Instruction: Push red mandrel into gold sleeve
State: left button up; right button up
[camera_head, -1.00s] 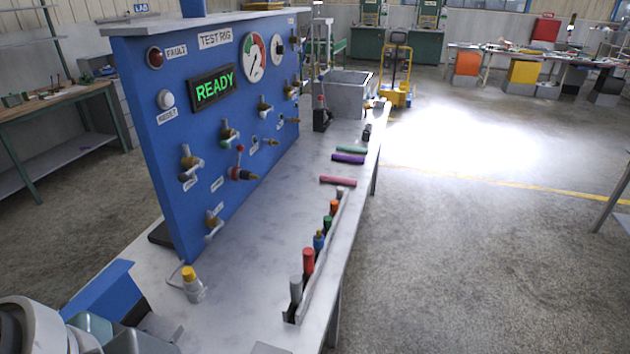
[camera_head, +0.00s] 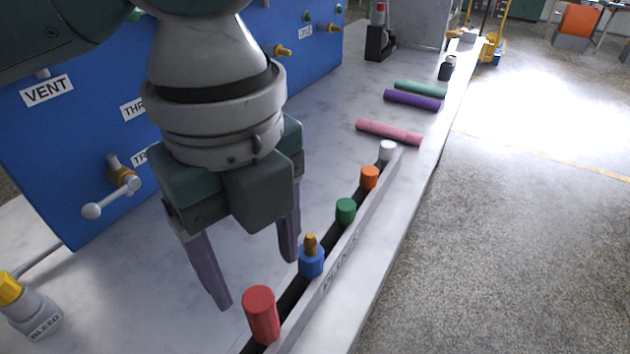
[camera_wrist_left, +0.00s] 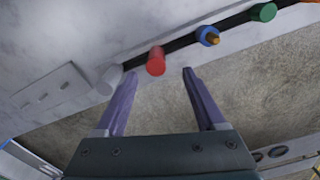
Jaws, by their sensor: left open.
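The red mandrel (camera_head: 261,314) is a red cylinder standing upright in the dark slot of a rack. It also shows in the left wrist view (camera_wrist_left: 155,62), just beyond and between my fingertips. My left gripper (camera_head: 255,282) is open and empty, fingers pointing down, behind the red cylinder and apart from it as far as I can tell. A small gold piece (camera_head: 310,243) stands on a blue plug (camera_head: 311,263) in the same rack. Gold-coloured fittings (camera_head: 283,50) stick out of the blue panel; I cannot tell which is the gold sleeve. My right gripper is out of view.
The rack (camera_head: 340,262) also holds green (camera_head: 345,211), orange (camera_head: 369,178) and white (camera_head: 387,151) plugs. Pink, purple and green rods lie farther back on the bench. The blue panel (camera_head: 50,150) with valve handles bounds the left.

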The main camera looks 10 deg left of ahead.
aim_at(258, 301)
pick_arm(q)
jog(key=f, duration=0.3)
jog(key=shift+s+f, duration=0.25)
jog(key=shift+s, duration=0.15)
notch_tip(258, 301, down, 5)
jog(key=shift+a+f+b, duration=0.1)
jog(key=shift+b, duration=0.35)
jog(key=shift+w, duration=0.1)
jog(key=shift+c, duration=0.3)
grip_shut()
